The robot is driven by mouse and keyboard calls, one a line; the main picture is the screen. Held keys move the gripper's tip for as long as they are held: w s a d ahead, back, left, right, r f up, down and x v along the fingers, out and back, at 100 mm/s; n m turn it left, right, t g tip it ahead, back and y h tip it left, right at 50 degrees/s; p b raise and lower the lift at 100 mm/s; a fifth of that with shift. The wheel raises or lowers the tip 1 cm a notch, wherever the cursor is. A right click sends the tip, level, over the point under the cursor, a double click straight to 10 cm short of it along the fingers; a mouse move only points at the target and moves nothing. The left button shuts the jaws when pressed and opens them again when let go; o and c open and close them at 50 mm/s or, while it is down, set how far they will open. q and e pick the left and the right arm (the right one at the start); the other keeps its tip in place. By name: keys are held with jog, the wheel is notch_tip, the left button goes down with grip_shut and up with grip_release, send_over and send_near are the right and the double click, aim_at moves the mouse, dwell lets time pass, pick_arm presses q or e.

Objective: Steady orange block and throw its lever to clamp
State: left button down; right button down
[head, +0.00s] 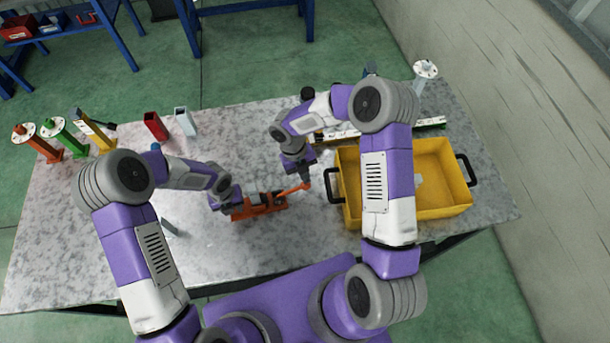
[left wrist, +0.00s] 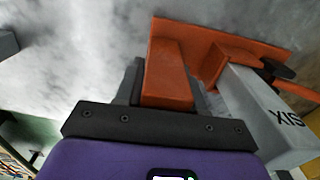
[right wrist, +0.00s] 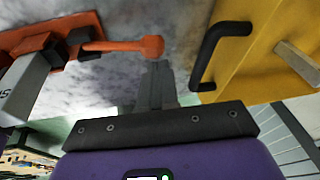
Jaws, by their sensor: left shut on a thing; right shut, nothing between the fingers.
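The orange block (head: 262,206) lies on the grey table, left of the yellow crate. My left gripper (head: 234,208) is at its left end; in the left wrist view its fingers are shut on an orange upright part of the block (left wrist: 168,75). A grey bar marked "XIS" (left wrist: 270,115) sits in the block. The orange lever (head: 293,190) sticks out to the right from the block; in the right wrist view its rounded end (right wrist: 152,47) shows. My right gripper (right wrist: 157,85) is shut and empty, its fingertips close to the lever's end, with no clear contact visible.
The yellow crate (head: 348,176) with black handles stands right of my right gripper. Red, green and yellow posts (head: 62,138) stand at the far left. The table front is mostly clear.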

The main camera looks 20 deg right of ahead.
jog(key=s+d+v, duration=0.1)
jog(key=d+v, duration=0.1)
jog(key=v, duration=1.1)
jog(key=shift+s+a+r, duration=0.15)
jog(key=shift+a+r, duration=0.15)
jog(key=shift+a, duration=0.1)
pick_arm(q)
jog(key=shift+c, duration=2.2)
grip_release()
jog(key=shift+r, duration=0.15)
notch_tip(320, 180, up, 6)
jog(key=p, duration=0.4)
jog(key=shift+p, duration=0.35)
jog(key=shift+r+p, duration=0.45)
jog(key=shift+r, duration=0.4)
pick_arm(e)
notch_tip(320, 180, up, 5)
jog(key=shift+r, duration=0.2)
